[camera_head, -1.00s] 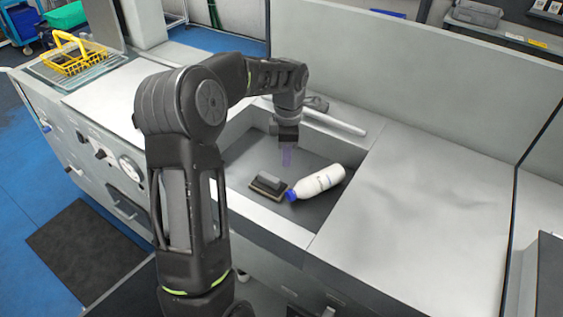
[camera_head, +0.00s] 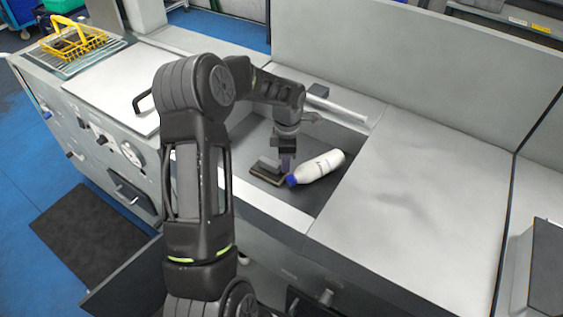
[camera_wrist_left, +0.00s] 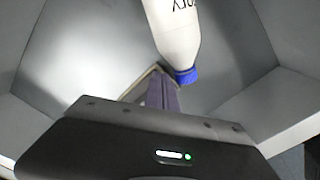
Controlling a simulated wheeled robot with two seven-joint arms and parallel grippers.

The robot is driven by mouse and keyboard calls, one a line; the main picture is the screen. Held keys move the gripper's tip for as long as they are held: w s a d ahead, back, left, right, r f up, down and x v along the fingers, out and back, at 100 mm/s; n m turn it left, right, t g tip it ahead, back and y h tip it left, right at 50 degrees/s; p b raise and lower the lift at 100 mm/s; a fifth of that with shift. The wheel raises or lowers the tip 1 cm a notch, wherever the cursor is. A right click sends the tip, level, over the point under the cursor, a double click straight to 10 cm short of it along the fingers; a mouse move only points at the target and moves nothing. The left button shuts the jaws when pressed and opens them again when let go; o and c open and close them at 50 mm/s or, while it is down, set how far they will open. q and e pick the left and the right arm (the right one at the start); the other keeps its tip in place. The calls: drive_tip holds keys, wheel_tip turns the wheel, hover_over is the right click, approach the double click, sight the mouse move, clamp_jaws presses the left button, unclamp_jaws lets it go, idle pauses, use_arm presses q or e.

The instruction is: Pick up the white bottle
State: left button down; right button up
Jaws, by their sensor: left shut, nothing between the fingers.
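The white bottle (camera_head: 322,165) lies on its side in the recessed bin, its blue cap pointing to the lower left in the head view. In the left wrist view the bottle (camera_wrist_left: 180,35) shows at the top with dark lettering, its cap toward my fingers. My left gripper (camera_head: 287,163) is pointed down into the bin, close to the cap end. Its purple-grey fingers (camera_wrist_left: 162,93) are shut with nothing between them, just beside the cap. Whether they touch the cap I cannot tell. My right gripper is not in view.
A small dark block with a tan edge (camera_head: 268,171) lies in the bin left of the bottle. The bin has raised walls and a pale bar (camera_head: 342,110) along its back. A flat grey counter (camera_head: 420,215) to the right is clear. A yellow basket (camera_head: 72,42) stands at the far left.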

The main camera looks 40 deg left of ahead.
sight(261, 172)
use_arm(q)
drive_tip(key=s+a, duration=0.2)
drive_tip(key=a, duration=0.1)
drive_tip(key=s+a+b, duration=0.1)
drive_tip(key=s+a, duration=0.1)
drive_tip(key=shift+s+a, duration=0.35)
drive_tip(key=shift+a, duration=0.05)
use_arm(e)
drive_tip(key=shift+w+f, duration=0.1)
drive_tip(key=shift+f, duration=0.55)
